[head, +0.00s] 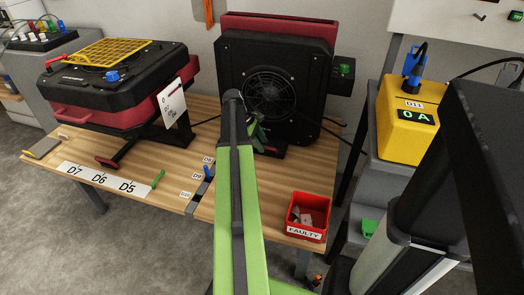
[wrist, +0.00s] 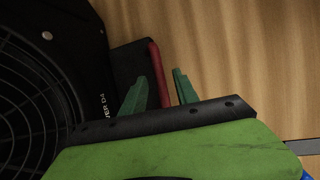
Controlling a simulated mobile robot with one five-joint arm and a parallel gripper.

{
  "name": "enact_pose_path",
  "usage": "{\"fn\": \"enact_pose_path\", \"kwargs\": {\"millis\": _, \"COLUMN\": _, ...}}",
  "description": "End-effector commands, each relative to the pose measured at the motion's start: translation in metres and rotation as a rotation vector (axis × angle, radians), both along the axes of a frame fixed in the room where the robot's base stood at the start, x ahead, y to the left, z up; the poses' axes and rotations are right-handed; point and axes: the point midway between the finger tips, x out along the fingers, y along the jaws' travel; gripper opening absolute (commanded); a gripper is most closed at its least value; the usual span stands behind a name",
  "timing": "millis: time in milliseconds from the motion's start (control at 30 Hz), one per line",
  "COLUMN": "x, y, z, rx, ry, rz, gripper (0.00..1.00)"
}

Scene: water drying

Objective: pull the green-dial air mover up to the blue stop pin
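The green-dial air mover (head: 300,60) stands upright on the wooden bench, black with a round grille and red casing behind. Its green dial (head: 344,69) sits on a box at its right side. My gripper (head: 258,133) is low in front of it, partly hidden by my arm. In the wrist view, my gripper (wrist: 160,82) is open, its green fingers on either side of a red bar (wrist: 156,62) at the air mover's base, with visible gaps. The blue stop pin (head: 207,172) stands at the dark strip near the D9 label, left of my arm.
A second air mover (head: 112,75) with a blue dial and yellow grille stands at the left. A green pin (head: 157,179) is near D5. A red FAULTY bin (head: 309,216) sits at the bench's front right. A yellow unit (head: 405,120) stands at the right.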

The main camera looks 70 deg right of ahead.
Motion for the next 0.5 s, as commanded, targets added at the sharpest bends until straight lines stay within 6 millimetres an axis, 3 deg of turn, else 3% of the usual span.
{"fn": "enact_pose_path", "kwargs": {"millis": 300, "x": -0.0018, "y": -0.0010, "z": -0.0029, "rx": 0.000, "ry": 0.000, "rz": 0.000, "gripper": 0.36}}
{"fn": "enact_pose_path", "kwargs": {"millis": 500, "x": -0.0021, "y": -0.0010, "z": -0.0029, "rx": 0.000, "ry": 0.000, "rz": 0.000, "gripper": 0.11}}
